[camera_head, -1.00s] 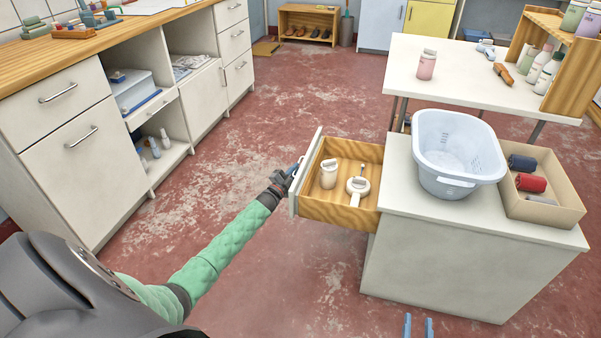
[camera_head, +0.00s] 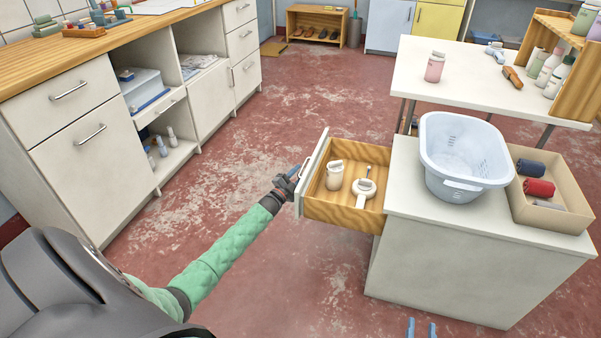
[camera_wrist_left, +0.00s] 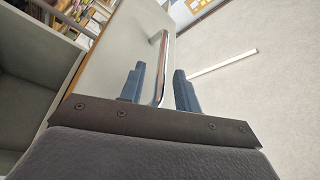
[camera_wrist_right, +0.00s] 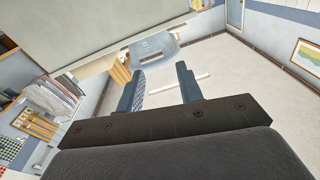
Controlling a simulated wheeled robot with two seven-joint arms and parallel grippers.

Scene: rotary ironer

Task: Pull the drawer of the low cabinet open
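The low cabinet (camera_head: 470,265) is white, and its drawer (camera_head: 345,212) stands pulled out to the left. The wooden drawer box holds a white jug-like container (camera_head: 334,176) and a white round item with a handle (camera_head: 363,194). My left gripper (camera_head: 294,172) is at the outer side of the drawer front. In the left wrist view its fingers (camera_wrist_left: 158,90) are apart, with the metal drawer handle (camera_wrist_left: 166,62) between them and a gap on each side. My right gripper (camera_head: 421,328) is open and empty at the bottom edge; the right wrist view also shows it (camera_wrist_right: 158,88).
A pale blue tub (camera_head: 462,165) and a cardboard box (camera_head: 555,215) with rolls stand on the cabinet. A white table (camera_head: 470,85) is behind it. A counter with cabinets (camera_head: 90,150) lines the left side. The red floor (camera_head: 230,150) between is clear.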

